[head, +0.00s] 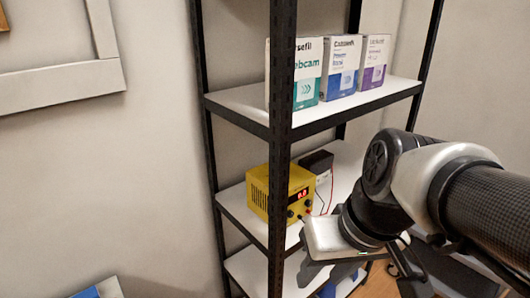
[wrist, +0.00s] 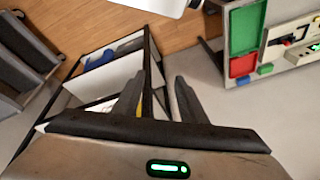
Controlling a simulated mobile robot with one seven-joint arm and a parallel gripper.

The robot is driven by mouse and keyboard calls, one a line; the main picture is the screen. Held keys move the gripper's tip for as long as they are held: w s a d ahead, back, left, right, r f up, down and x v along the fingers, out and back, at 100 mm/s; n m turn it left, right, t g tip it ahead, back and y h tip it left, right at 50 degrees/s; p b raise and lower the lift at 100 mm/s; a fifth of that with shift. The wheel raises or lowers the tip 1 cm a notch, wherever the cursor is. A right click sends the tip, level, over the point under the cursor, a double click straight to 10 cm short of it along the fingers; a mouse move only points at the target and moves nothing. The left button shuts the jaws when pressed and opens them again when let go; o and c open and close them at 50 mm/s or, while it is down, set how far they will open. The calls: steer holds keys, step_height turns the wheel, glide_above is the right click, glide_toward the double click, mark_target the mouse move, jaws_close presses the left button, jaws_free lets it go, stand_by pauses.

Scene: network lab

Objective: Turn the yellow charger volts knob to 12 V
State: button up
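The yellow charger (head: 268,190) sits on the middle shelf in the head view, with a lit red display and dark round knobs (head: 291,213) low on its front. Which knob is volts, and where it points, is too small to tell. My gripper (head: 312,272) is in front of the shelf unit, below and to the right of the charger, apart from the knobs. In the wrist view my gripper (wrist: 158,88) has its two dark fingers spread with nothing held. A small yellow patch shows beside the left finger; most of the charger is hidden there.
The shelf unit has black posts (head: 283,130) and white shelves; one post stands before the charger's left side. A dark box (head: 318,162) with leads is behind the charger. Several cartons (head: 342,68) stand above. A panel with red and green parts (wrist: 243,66) is at the wrist view's right.

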mark_target(292, 215)
steer(key=a+f+n+g+y+b, duration=0.1)
steer(key=a+f+g+y+b, duration=0.25)
steer(key=a+f+y, duration=0.45)
steer(key=w+d+f+m+t+y+b, duration=0.1)
steer(key=w+f+t+y+b, duration=0.2)
steer(key=w, duration=0.4)
steer(key=w+d+f+m+t+h+b, duration=0.25)
steer(key=w+d+f+t, duration=0.35)
steer(key=d, duration=0.3)
steer(key=w+d+f+m+t+h+b, duration=0.15)
steer(key=w+d+f+m+t, duration=0.25)
steer(key=w+d+t, duration=0.4)
steer(key=shift+g, duration=0.55)
steer(key=p+x, duration=0.1)
steer(key=x, duration=1.4)
steer(key=shift+w+r, duration=0.15)
steer(key=shift+w, duration=0.25)
steer(key=shift+c, duration=0.4)
jaws_close()
